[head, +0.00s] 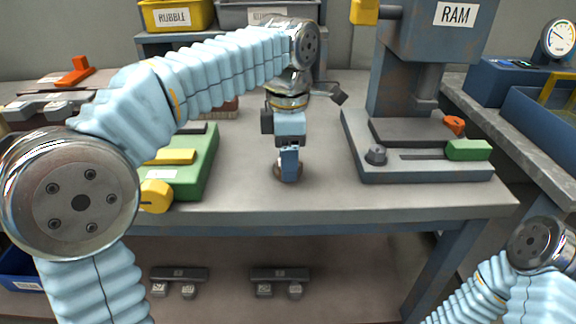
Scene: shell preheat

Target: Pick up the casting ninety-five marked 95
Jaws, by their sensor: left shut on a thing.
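My left gripper (290,163) points straight down at the middle of the workbench. It is shut on a small brownish round thing (277,172), which sits low at the bench top. The fingers hide most of this thing, and I cannot read a 95 on it. I cannot tell whether it touches the bench. Only a forearm part of my right arm shows at the lower right; its gripper is out of view.
The blue-grey press marked RAM (415,110) stands right of my left gripper. A green fixture (205,160) with yellow parts stands left. A yellow RUBBLE bin (175,17) is behind. The bench front (330,192) is clear. Dark bars (180,274) lie below.

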